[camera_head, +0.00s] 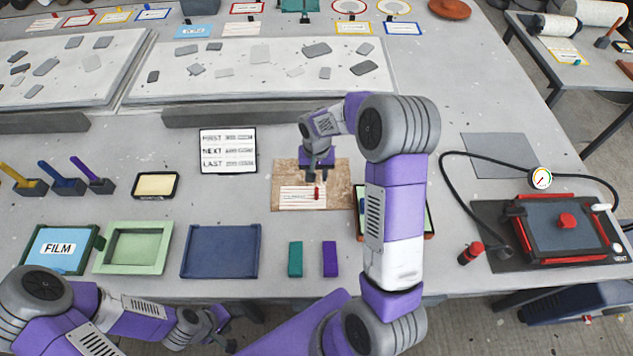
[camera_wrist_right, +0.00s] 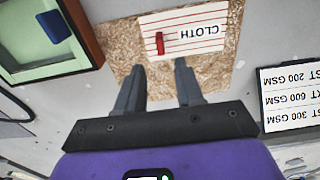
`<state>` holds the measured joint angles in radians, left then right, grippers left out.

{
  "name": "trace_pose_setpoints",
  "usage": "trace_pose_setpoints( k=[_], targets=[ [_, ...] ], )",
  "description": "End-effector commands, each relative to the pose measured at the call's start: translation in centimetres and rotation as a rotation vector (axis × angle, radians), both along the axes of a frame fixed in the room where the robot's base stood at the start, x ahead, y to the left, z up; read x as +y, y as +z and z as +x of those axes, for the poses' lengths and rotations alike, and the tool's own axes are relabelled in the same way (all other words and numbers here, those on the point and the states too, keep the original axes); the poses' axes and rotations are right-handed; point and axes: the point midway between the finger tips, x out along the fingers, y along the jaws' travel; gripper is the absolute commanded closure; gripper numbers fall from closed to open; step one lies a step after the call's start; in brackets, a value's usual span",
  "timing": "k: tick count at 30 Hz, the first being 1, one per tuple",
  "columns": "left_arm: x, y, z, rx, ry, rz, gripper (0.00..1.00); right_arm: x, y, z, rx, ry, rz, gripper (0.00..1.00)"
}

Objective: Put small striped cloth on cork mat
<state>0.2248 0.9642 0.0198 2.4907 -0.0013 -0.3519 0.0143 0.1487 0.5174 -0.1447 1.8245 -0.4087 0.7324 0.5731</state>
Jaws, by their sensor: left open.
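The small striped cloth (camera_head: 295,200) is white with red lines and lies flat on the cork mat (camera_head: 283,172), near its front edge. In the right wrist view the cloth (camera_wrist_right: 200,38) reads "CLOTH", has a red tab on it, and cork (camera_wrist_right: 215,74) shows around it. My right gripper (camera_head: 318,178) is open and empty above the mat. In the right wrist view its two fingers (camera_wrist_right: 159,66) stand apart, with the cloth just beyond the tips. My left gripper (camera_head: 222,332) is open and empty, low near the table's front edge.
A list board (camera_head: 228,150) stands left of the mat. A framed tray (camera_head: 428,222), partly hidden by my right arm, lies to its right. Green (camera_head: 295,259) and purple (camera_head: 330,259) blocks lie in front. A black hose and red-edged press (camera_head: 560,230) occupy the right side.

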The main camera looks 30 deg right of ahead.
Motion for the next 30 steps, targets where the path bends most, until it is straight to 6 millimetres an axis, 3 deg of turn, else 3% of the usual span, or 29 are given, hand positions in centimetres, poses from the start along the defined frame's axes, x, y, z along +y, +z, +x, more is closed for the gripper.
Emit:
trace_pose_setpoints(
  k=[3,9,26,30],
  targets=[
    [0.0,0.2,0.0,0.000,0.000,0.000,0.53,0.0,2.4,0.0,-0.004,0.000,0.000,0.63],
    [0.0,0.4,0.0,0.000,0.000,0.000,0.53,0.1,4.4,0.0,0.000,0.001,0.000,0.63],
    [0.0,0.4,0.0,0.000,0.000,0.000,0.53,0.0,4.7,-0.1,0.001,0.001,0.001,0.63],
    [0.0,1.3,0.0,0.000,0.000,0.000,0.53,0.1,5.6,-0.1,0.001,0.001,0.001,0.63]
  ],
)
